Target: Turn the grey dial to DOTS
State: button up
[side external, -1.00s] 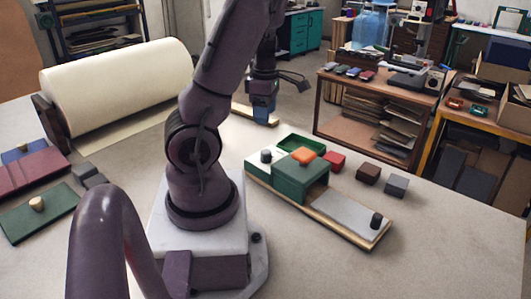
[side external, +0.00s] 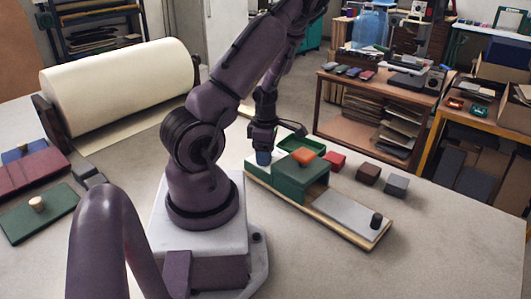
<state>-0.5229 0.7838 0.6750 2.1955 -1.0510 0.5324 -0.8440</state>
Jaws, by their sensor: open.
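A long wooden-edged base (side external: 345,236) carries a white panel at its left end, a green block (side external: 296,183) with an orange knob (side external: 303,156) in the middle, and a light grey plate (side external: 345,207) with a dark upright knob (side external: 376,220) at its right end. My gripper (side external: 264,160) points down at the white panel, its blue fingertips where another small dark knob stood. It is open; the fingers hide that knob, so I cannot tell whether they touch it. I cannot tell which knob is the grey dial, and no DOTS marking is readable.
A green open tray (side external: 302,143), a red block (side external: 334,161), a brown block (side external: 368,174) and a grey block (side external: 397,185) lie behind the base. A large cream roll (side external: 118,85) stands at the back left. The front right of the table is clear.

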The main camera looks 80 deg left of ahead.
jog(key=shift+f, duration=0.15)
jog(key=c, duration=0.9)
jog(key=shift+m, duration=0.3)
jog(key=m, duration=0.5)
jog(key=shift+a+m, duration=0.1)
jog(key=shift+m, duration=0.3)
jog(key=m, duration=0.5)
jog(key=shift+w+m, duration=0.1)
jog(key=shift+m, duration=0.3)
jog(key=o, duration=0.9)
